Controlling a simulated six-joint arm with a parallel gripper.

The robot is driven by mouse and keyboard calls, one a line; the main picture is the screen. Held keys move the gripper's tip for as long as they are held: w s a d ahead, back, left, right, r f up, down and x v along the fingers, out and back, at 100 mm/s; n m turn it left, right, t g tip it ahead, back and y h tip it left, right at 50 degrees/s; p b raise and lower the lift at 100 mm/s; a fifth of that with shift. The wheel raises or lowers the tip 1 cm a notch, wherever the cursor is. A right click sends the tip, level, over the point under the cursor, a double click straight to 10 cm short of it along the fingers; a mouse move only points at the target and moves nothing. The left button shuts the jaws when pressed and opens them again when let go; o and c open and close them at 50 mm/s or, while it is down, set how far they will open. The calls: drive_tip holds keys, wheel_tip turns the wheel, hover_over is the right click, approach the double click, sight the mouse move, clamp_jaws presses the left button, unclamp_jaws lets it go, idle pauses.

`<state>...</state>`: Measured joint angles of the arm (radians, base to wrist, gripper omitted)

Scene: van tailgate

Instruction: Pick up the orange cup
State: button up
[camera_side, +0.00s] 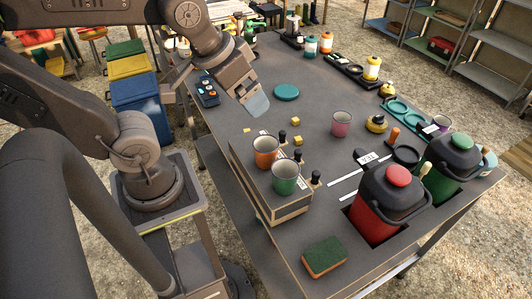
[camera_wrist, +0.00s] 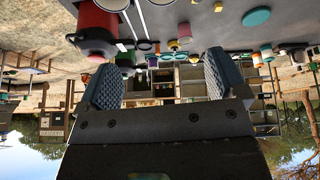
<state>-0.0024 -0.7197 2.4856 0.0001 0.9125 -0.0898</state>
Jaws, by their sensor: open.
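The orange cup (camera_side: 265,153) stands upright on a low raised box (camera_side: 277,208) on the grey table, in the side view. A green cup (camera_side: 285,180) stands close beside it, nearer the camera. My gripper (camera_side: 257,105) is in the air above the table, behind and above the orange cup in the picture, apart from it. In the wrist view my gripper (camera_wrist: 162,80) shows two blue pads spread wide with nothing between them. I cannot make out the orange cup in the wrist view.
Small black-topped pegs (camera_side: 297,140) stand along the box's right edge. A pink cup (camera_side: 341,123), yellow cubes (camera_side: 294,121) and a teal disc (camera_side: 286,91) are farther back. A red canister (camera_side: 387,198) and a sponge (camera_side: 324,257) are in front. The table's middle is mostly clear.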

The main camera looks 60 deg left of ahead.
drive_tip(key=n, duration=0.2)
drive_tip(key=n+g, duration=0.5)
drive_tip(key=n, duration=1)
hover_over(266, 151)
drive_tip(key=s+d, duration=0.1)
drive_tip(key=d, duration=0.1)
drive_tip(key=f, duration=1.2)
drive_tip(key=shift+s+a+f, duration=0.1)
drive_tip(key=shift+a+f, duration=0.1)
drive_tip(key=shift+f, duration=0.2)
drive_tip(key=shift+d+f, duration=0.2)
drive_tip(key=shift+f, duration=2.45)
drive_tip(key=shift+c, duration=0.2)
drive_tip(key=c, duration=1)
drive_tip(key=shift+r, duration=0.1)
